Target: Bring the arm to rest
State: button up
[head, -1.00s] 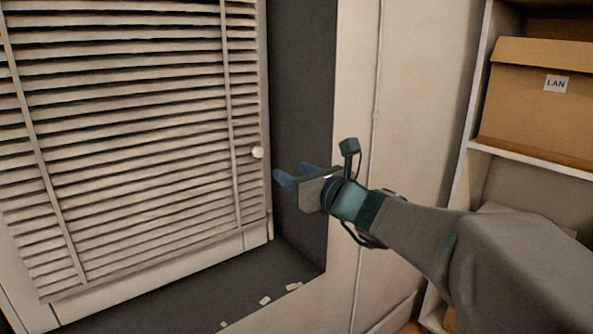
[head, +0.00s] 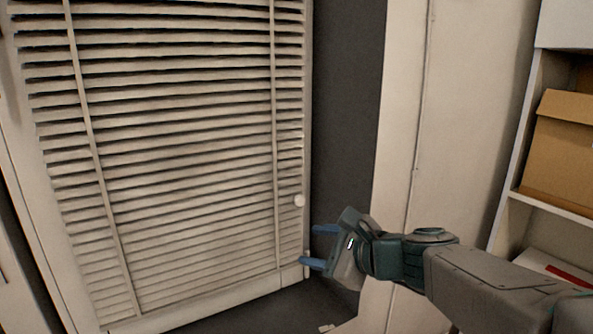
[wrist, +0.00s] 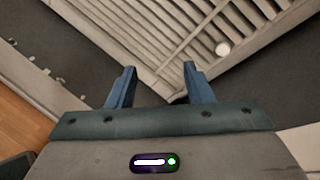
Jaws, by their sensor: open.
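My gripper (head: 312,247) is open with nothing between its blue fingers. In the head view it is beside the right edge of a white louvered door (head: 190,160), below the door's round white knob (head: 299,200). In the wrist view my gripper (wrist: 155,85) points toward a corner of the louvered door (wrist: 165,40). Whether a finger touches the door edge I cannot tell.
A pale wall panel (head: 455,120) stands behind my arm. At the right are shelves (head: 545,205) with a cardboard box (head: 562,150). Dark space (head: 345,110) shows between the door and the panel. Wooden floor (wrist: 20,120) shows at the left of the wrist view.

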jog(key=s+d+r+n+g+h+p, duration=0.3)
jog(key=s+d+r+n+h+p, duration=0.1)
jog(key=s+n+p, duration=0.4)
jog(key=s+d+r+n+g+h+p, duration=0.4)
jog(key=s+d+n+h+p, duration=0.1)
jog(key=n+p, duration=0.6)
jog(key=s+d+p, duration=0.1)
jog(key=s+p, duration=0.1)
jog(key=shift+s+d+r+h, duration=0.15)
jog(key=shift+s+d+h, duration=0.15)
jog(key=shift+s+d, duration=0.05)
dwell(1.0)
jog(key=shift+c, duration=1.1)
jog(key=shift+a, duration=0.1)
